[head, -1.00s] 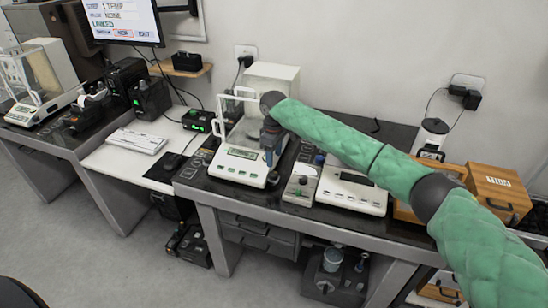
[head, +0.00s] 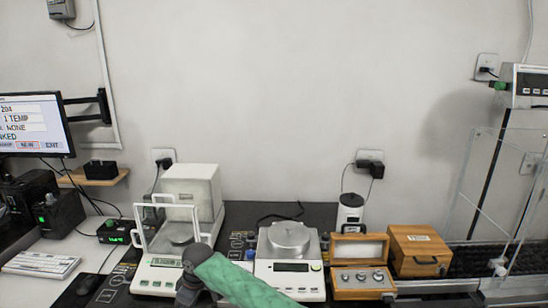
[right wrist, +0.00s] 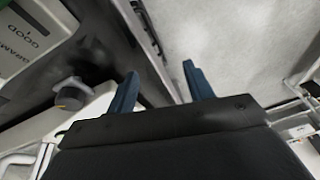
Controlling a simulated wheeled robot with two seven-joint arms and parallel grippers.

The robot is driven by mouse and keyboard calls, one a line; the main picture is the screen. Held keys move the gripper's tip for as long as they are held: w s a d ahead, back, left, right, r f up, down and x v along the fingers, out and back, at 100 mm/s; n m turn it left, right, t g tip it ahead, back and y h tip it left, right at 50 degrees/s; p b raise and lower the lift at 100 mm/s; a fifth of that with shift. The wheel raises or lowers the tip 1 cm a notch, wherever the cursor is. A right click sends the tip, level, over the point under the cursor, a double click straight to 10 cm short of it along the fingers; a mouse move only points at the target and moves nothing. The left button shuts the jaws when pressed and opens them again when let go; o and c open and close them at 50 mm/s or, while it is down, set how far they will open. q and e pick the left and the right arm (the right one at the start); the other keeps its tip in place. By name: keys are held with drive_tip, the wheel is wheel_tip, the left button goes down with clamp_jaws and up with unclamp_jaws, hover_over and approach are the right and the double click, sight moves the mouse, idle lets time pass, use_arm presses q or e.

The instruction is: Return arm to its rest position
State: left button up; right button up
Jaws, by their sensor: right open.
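My right arm (head: 240,280) is green and enters the head view from the bottom. Its dark right gripper (head: 188,288) is low in that view, at the front right corner of the draft-shield balance (head: 157,277); its fingertips are hard to make out there. In the right wrist view the two blue fingers of my right gripper (right wrist: 160,88) stand apart with nothing between them. Whether the gripper touches the balance cannot be told. My left gripper is not in view.
A balance with a round pan (head: 290,240) stands right of the arm. Beside it are an open wooden box (head: 362,282) and a closed wooden box (head: 418,252). A clear-walled unit (head: 487,190) is at far right. A monitor (head: 35,122) and keyboard (head: 40,264) are at left.

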drive_tip(key=s+d+f+m+t+y, duration=0.15)
drive_tip(key=s+d+f+m, duration=0.25)
drive_tip(key=s+d, duration=0.65)
drive_tip(key=s+d+f+m+t, duration=0.2)
drive_tip(key=s+d+f+m, duration=0.45)
drive_tip(key=d, duration=0.75)
drive_tip(key=s+d+r+m+h, duration=0.1)
drive_tip(key=s+d+m+h, duration=0.1)
drive_tip(key=s+d, duration=0.8)
drive_tip(key=s+d+r+m+h, duration=0.1)
drive_tip(key=s+d+h, duration=0.2)
drive_tip(key=s+d, duration=0.75)
wheel_tip(320, 180, down, 36)
drive_tip(key=s+a+g, duration=0.1)
drive_tip(key=a, duration=0.1)
drive_tip(key=shift+s+r+g+y, duration=0.25)
drive_tip(key=shift+g+y, duration=0.1)
drive_tip(key=shift+y, duration=0.1)
